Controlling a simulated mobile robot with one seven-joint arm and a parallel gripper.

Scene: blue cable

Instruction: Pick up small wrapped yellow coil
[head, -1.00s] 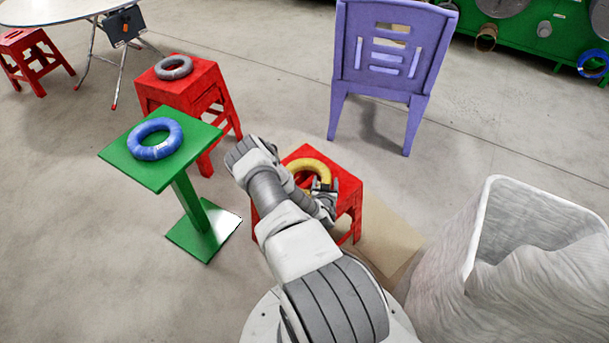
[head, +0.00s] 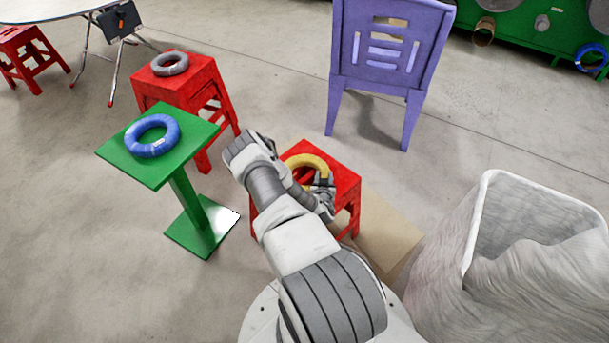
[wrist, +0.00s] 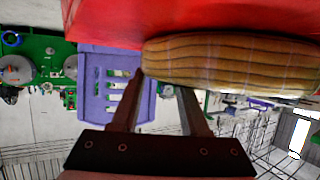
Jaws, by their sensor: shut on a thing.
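The yellow coil (head: 309,161) lies on the red stool (head: 346,184) in front of my arm in the head view. My arm hides part of the coil and of the stool top. In the wrist view the wrapped coil (wrist: 230,62) fills the upper right, close against the red surface. My gripper (wrist: 165,85) is shut on the coil's near edge, with its fingers reaching up to it. In the head view my gripper (head: 322,184) is at the coil's near right side. Whether the coil is clear of the stool cannot be told.
A green stand (head: 112,152) with a blue coil (head: 152,136) is at left. Behind it, a red stool (head: 200,82) bears a grey coil (head: 170,64). A purple chair (head: 385,65) stands beyond my gripper. A large white bin (head: 475,230) is at right, beside cardboard (head: 385,235).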

